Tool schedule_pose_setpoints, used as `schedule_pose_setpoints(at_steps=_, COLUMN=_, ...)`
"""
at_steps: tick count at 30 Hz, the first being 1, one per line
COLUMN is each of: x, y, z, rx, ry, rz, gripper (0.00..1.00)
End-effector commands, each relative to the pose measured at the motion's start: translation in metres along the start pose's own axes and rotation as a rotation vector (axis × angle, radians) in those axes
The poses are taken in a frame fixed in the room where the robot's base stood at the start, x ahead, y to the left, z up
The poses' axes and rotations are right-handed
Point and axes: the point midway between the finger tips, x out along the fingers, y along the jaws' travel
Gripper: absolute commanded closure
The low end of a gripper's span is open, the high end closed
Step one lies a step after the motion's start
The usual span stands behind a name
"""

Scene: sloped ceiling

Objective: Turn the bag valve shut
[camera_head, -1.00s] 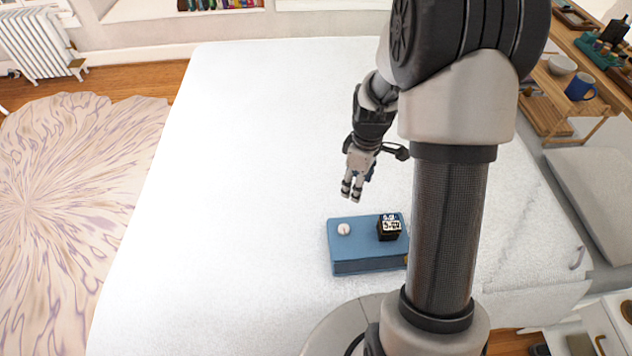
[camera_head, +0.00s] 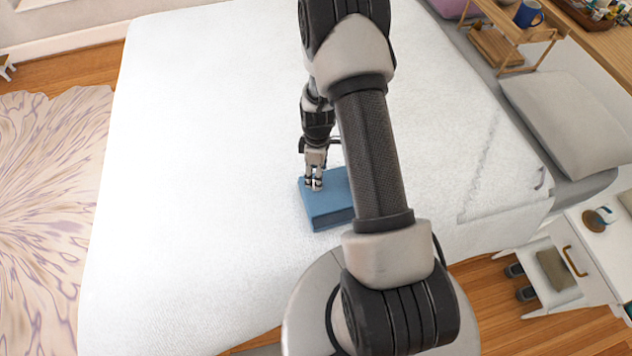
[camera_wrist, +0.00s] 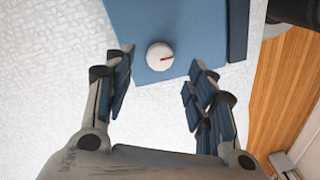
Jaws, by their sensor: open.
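The bag (camera_head: 328,211) is a blue box-like block lying on the white bed cover; my arm hides its right part in the head view. In the wrist view the blue bag (camera_wrist: 187,20) fills the top middle. In the head view my gripper (camera_head: 314,188) is over the bag's left part and hides the valve.
The white bed (camera_head: 200,150) is clear to the left of the bag. A grey pillow (camera_head: 575,120), a wooden shelf (camera_head: 505,50) with a blue mug (camera_head: 528,13), and a white cabinet (camera_head: 590,260) stand at the right.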

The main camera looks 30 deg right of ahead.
Motion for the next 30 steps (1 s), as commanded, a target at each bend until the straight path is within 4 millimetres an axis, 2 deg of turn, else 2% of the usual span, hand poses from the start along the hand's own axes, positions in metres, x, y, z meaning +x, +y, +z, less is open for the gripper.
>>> schedule_pose_setpoints(at_steps=1, x=0.012, y=0.0, z=0.0, rx=0.0, ry=0.0, rz=-0.001, gripper=0.49)
schedule_pose_setpoints(at_steps=3, x=0.024, y=-0.001, z=0.0, rx=0.0, ry=-0.001, rz=-0.002, gripper=0.49)
schedule_pose_setpoints(at_steps=7, x=0.038, y=0.0, z=0.0, rx=0.0, ry=0.0, rz=0.0, gripper=0.49)
schedule_pose_setpoints(at_steps=12, x=0.046, y=0.0, z=0.0, rx=0.001, ry=0.001, rz=0.001, gripper=0.49)
schedule_pose_setpoints(at_steps=20, x=0.046, y=0.0, z=0.0, rx=0.001, ry=0.001, rz=0.001, gripper=0.49)
schedule_pose_setpoints(at_steps=30, x=0.046, y=0.0, z=0.0, rx=0.001, ry=0.001, rz=0.001, gripper=0.72)
